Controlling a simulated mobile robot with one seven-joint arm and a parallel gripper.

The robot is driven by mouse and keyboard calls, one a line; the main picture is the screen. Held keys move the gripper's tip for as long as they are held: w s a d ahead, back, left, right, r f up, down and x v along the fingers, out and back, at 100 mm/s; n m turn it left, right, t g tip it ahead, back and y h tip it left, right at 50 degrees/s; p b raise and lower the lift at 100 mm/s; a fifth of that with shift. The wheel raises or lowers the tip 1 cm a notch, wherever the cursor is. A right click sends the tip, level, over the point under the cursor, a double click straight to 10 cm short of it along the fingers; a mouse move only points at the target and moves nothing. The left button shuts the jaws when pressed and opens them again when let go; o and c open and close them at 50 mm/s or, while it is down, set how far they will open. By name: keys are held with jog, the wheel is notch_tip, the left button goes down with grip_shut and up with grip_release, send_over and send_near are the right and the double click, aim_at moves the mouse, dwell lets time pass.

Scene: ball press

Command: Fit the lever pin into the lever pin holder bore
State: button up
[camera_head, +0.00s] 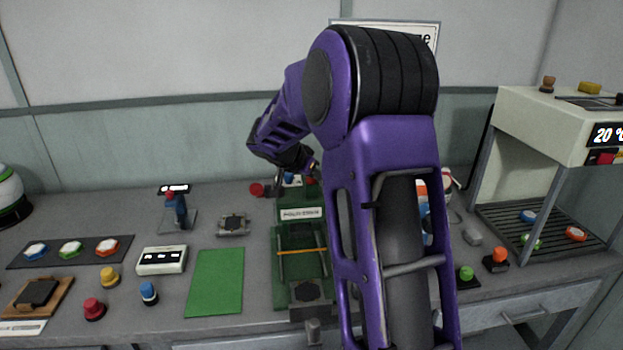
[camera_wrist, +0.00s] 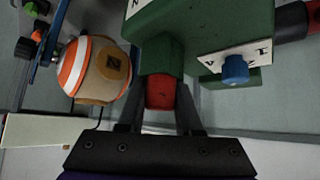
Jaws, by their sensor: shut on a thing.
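In the wrist view, my gripper (camera_wrist: 161,100) has its two dark fingers on either side of a short red cylinder, which looks to be the lever pin (camera_wrist: 159,92). The red piece lies against or partly inside a green square boss, which looks to be the lever pin holder (camera_wrist: 161,55), on the green ball press (camera_wrist: 235,30). The bore is hidden, so I cannot tell how deep the pin sits. In the head view, my gripper is small and partly hidden near the top of the green press (camera_head: 298,213); my arm covers the press's right side.
A blue knob (camera_wrist: 235,69) and a red-and-black handle (camera_wrist: 297,22) stick out from the press close by. An orange-and-white round object (camera_wrist: 95,70) is beside the holder. A green mat (camera_head: 215,282) lies left of the press; a shelf unit (camera_head: 545,125) stands at right.

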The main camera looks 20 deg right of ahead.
grip_shut()
